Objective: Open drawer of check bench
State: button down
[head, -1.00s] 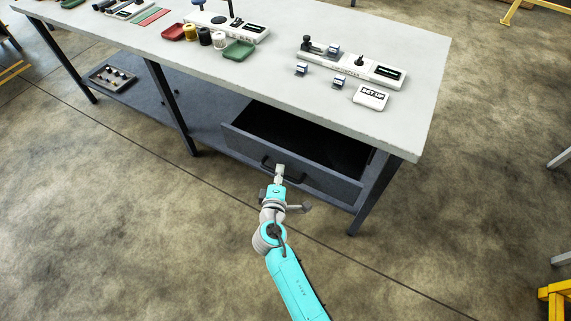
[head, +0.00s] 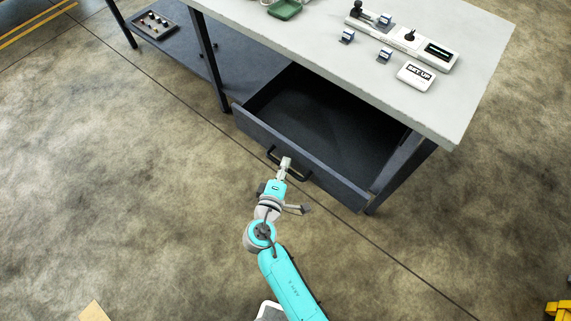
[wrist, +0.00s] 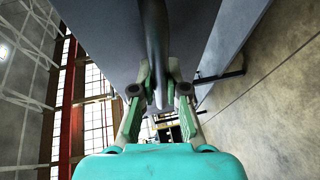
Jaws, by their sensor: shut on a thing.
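The check bench (head: 470,75) has a light grey top and dark legs. Its dark grey drawer (head: 330,175) is pulled well out from under the top, and its inside looks empty. A dark bar handle (head: 303,174) is on the drawer front. My gripper (head: 286,163) is at the handle, in front of the drawer. In the wrist view, the fingers of my gripper (wrist: 160,98) are closed on the handle (wrist: 154,45), which runs between them. The drawer front (wrist: 105,40) fills the upper part of that view.
A box with knobs (head: 155,24) lies on the lower shelf. The floor before the drawer is clear.

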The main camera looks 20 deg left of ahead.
jog(key=c, duration=1.2)
grip_release()
jog(key=shift+s+d+r, duration=0.1)
jog(key=shift+s+r, duration=0.1)
jog(key=shift+s, duration=1.05)
jog(key=shift+s+d+r, duration=0.1)
jog(key=shift+s+r, duration=0.15)
jog(key=shift+s, duration=0.95)
jog(key=shift+s+r, duration=0.2)
jog(key=shift+s, duration=1.05)
